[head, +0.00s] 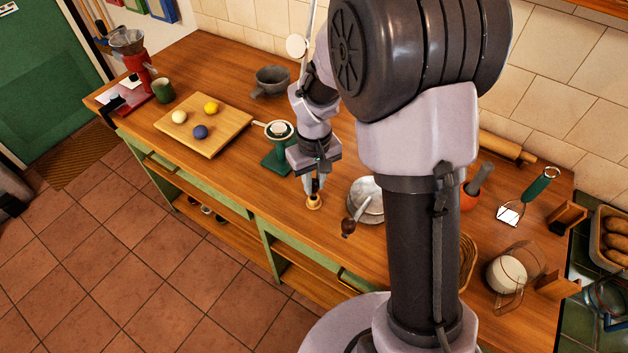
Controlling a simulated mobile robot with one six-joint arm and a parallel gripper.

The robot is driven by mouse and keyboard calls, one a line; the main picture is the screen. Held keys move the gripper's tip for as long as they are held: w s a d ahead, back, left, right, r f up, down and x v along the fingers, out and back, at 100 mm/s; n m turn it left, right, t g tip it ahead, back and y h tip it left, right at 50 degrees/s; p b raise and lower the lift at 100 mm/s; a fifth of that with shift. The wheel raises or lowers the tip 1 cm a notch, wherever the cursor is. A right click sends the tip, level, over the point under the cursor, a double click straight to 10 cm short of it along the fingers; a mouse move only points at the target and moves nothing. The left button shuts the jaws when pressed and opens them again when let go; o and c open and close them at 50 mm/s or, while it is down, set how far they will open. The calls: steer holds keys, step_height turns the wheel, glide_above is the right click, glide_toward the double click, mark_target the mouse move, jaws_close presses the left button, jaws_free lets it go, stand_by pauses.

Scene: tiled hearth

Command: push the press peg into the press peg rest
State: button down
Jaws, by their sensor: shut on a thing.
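My gripper (313,188) points down over the wooden worktop, near its front edge. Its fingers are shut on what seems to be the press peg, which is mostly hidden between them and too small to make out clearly. Directly under the fingertips is a small round tan wooden piece (314,203), which looks like the press peg rest, standing on the worktop. The peg appears in line above it or in its top. I cannot tell how deep the peg sits.
A board (205,125) with three balls lies left. Bare worktop (240,195) lies left of the gripper. My arm hides part of the counter.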

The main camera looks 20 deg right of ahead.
mark_target(314, 190)
steer(key=shift+f+b, duration=1.1)
steer(key=shift+f, duration=0.4)
steer(key=c, duration=1.2)
jaws_free()
steer(key=shift+o, duration=0.4)
steer(key=shift+o, duration=0.8)
steer(key=shift+r, duration=0.15)
steer(key=shift+r+p, duration=1.9)
steer(key=shift+r, duration=0.2)
